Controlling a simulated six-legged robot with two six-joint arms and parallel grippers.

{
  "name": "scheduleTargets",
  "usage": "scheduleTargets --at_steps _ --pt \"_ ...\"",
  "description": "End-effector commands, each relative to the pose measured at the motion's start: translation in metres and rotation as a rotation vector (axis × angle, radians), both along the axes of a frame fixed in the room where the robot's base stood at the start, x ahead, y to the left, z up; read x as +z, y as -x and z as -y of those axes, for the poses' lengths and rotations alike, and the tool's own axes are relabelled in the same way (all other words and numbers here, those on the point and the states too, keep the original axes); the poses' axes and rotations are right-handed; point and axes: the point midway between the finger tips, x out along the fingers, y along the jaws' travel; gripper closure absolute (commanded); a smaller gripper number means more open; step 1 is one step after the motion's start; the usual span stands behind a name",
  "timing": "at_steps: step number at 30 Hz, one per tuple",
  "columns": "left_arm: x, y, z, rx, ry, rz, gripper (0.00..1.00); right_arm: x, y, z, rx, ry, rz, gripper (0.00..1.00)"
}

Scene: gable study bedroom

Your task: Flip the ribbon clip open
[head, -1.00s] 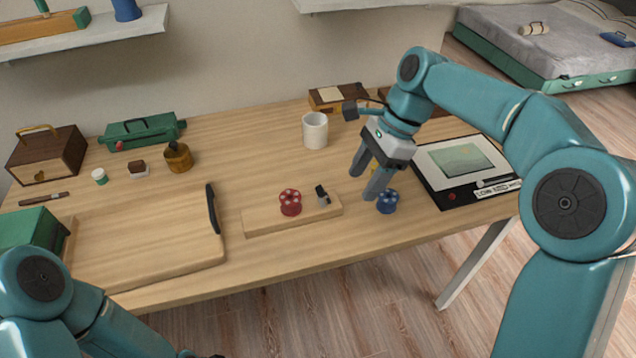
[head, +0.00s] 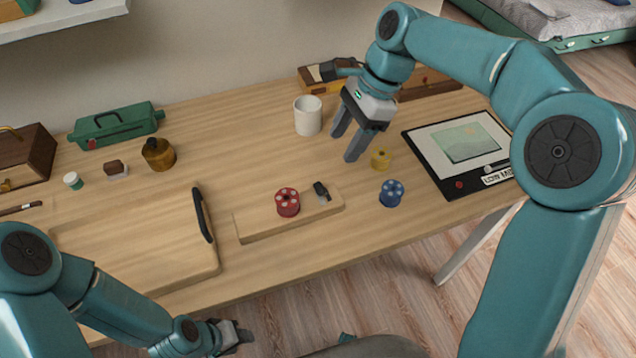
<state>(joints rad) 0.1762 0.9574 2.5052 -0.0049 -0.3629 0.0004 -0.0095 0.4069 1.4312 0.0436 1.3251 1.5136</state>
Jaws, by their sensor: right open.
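The ribbon clip appears to be the small dark clip (head: 321,191) on the right part of a small wooden board. A red spool (head: 287,202) stands beside it on the same board (head: 258,228). I cannot tell from here how far the clip is open. My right gripper (head: 347,149) is open and empty, fingers pointing down, above the table behind and to the right of the clip. My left gripper (head: 240,338) is low at the front, off the table's front edge; its jaws are too small and dark to read.
A blue spool (head: 391,193) and a yellow spool (head: 381,159) stand right of the board. A white mug (head: 308,116) is behind. A large wooden board with a dark handle (head: 140,240) fills the left front.

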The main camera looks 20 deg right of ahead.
Motion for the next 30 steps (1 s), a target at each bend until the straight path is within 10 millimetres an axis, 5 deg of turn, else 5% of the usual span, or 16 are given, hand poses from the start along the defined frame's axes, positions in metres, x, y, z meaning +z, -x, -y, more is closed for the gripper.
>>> scheduleTargets --at_steps 15,21,30 --pt "-0.006 0.0 0.0 0.0 0.0 0.0 0.57 -0.11 0.005 -0.045 0.002 0.0 -0.006 0.43" --pt "-0.006 0.0 0.0 0.0 0.0 0.001 0.57 -0.129 0.003 -0.053 0.001 0.0 -0.002 0.43" --pt "-0.006 0.0 0.0 0.0 0.0 0.0 0.57 -0.133 0.002 -0.055 0.0 0.0 0.0 0.43"
